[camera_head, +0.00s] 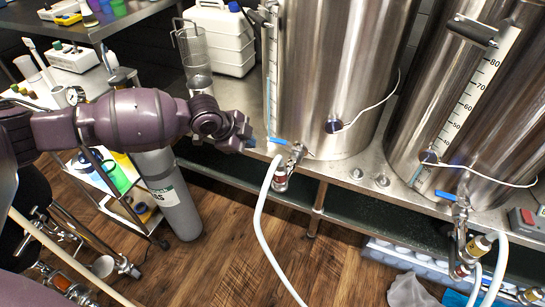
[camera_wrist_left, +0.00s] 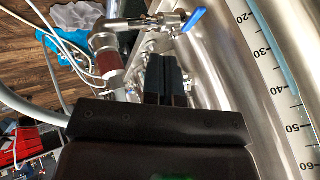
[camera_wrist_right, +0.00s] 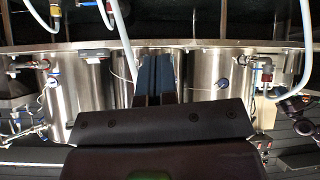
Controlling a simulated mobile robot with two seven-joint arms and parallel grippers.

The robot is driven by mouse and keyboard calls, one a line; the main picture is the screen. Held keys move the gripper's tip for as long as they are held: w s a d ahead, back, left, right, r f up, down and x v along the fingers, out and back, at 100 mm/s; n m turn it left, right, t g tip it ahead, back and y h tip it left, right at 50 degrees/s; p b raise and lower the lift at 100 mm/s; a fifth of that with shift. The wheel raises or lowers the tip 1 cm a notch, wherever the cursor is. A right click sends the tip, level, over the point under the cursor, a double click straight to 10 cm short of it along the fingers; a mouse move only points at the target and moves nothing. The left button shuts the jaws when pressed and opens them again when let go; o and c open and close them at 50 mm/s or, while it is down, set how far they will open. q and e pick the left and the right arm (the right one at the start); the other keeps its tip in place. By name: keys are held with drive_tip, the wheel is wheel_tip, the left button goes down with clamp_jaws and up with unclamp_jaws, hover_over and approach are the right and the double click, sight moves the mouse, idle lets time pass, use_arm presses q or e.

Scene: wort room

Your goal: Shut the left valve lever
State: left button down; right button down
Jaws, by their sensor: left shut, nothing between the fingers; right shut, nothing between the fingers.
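The left valve (camera_head: 294,154) sits at the foot of the left steel tank (camera_head: 330,70), with a white hose below it. Its blue lever (camera_head: 278,141) points left, toward my left gripper (camera_head: 246,141). That gripper is shut and empty, just left of the lever tip with a small gap. In the left wrist view the blue lever (camera_wrist_left: 193,20) stands beyond the shut fingers (camera_wrist_left: 166,75) and apart from them. My right gripper (camera_wrist_right: 154,80) is shut and empty in the right wrist view, away from the left valve.
The right tank (camera_head: 470,100) has its own blue-levered valve (camera_head: 460,207). White hoses (camera_head: 262,220) hang toward the wooden floor (camera_head: 250,270). A grey gas cylinder (camera_head: 170,195) and a small cart (camera_head: 128,200) stand under my left arm. A white canister (camera_head: 220,38) stands behind.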

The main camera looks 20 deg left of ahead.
sight(274, 141)
use_arm(q)
drive_tip(key=w+d+f+b, duration=0.3)
drive_tip(key=w+f+b, duration=0.2)
drive_tip(key=w+f, duration=0.3)
drive_tip(key=shift+w+n, duration=0.3)
drive_tip(key=shift+w, duration=0.15)
use_arm(e)
drive_tip(key=shift+w+a+f+n+t+y, duration=0.2)
drive_tip(key=shift+w+a+n, duration=0.1)
drive_tip(key=shift+w+n, duration=0.1)
drive_tip(key=shift+w+a+f+n+t+y, duration=0.1)
drive_tip(key=shift+w+a+f+n+t, duration=0.1)
drive_tip(key=shift+w+a+n, duration=0.15)
use_arm(q)
drive_tip(key=shift+d, duration=0.1)
use_arm(e)
drive_tip(key=shift+d, duration=0.1)
use_arm(q)
drive_tip(key=shift+w+b, duration=0.3)
drive_tip(key=shift+w, duration=0.35)
drive_tip(key=shift+w+a+r, duration=0.1)
drive_tip(key=shift+a+r, duration=0.2)
use_arm(e)
drive_tip(key=shift+s, duration=0.15)
